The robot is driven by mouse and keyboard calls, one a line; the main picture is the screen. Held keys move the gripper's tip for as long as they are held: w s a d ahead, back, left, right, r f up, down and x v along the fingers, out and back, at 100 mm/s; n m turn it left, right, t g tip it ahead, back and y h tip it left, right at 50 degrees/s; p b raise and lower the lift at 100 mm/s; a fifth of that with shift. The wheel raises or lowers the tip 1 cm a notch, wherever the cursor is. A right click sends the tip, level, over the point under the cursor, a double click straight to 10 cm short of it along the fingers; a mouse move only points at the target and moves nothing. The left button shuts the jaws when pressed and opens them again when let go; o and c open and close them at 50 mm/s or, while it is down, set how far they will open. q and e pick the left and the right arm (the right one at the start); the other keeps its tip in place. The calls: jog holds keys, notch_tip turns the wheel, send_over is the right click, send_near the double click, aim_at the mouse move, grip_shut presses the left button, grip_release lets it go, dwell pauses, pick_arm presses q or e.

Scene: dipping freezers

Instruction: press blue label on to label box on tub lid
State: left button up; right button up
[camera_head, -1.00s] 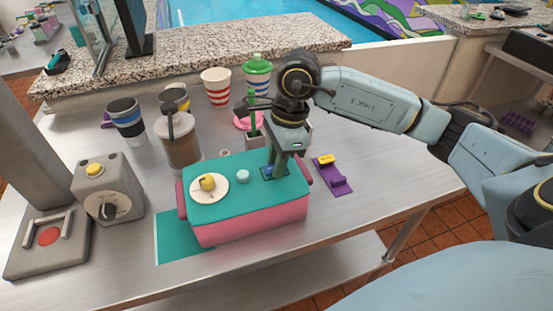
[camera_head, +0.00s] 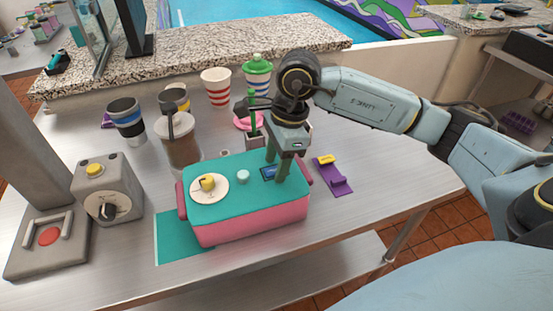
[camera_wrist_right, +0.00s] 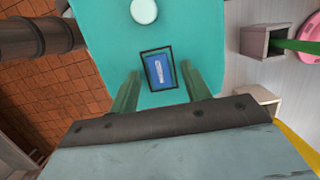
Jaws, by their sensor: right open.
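The pink tub (camera_head: 255,222) with a teal lid (camera_head: 225,208) stands on the steel table. The blue label (camera_head: 268,172) lies on the right part of the lid. In the right wrist view the blue label (camera_wrist_right: 159,72) sits inside the dark outline of the label box (camera_wrist_right: 172,87), slightly tilted, with a pale mark on it. My right gripper (camera_head: 276,172) is open just above the lid, its fingers apart on either side of the label. In the wrist view the right gripper's fingers (camera_wrist_right: 162,80) hold nothing. My left gripper is not in view.
On the lid are a cream disc (camera_head: 207,190) with a yellow knob and a pale round button (camera_head: 243,176). A purple holder (camera_head: 332,177) lies right of the tub. Cups and a brown tumbler (camera_head: 180,145) stand behind. A grey dial box (camera_head: 107,193) is left.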

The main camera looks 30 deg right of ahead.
jog(key=v, duration=1.3)
jog(key=shift+r, duration=0.25)
grip_shut()
dwell(1.0)
jog(key=shift+a, duration=0.1)
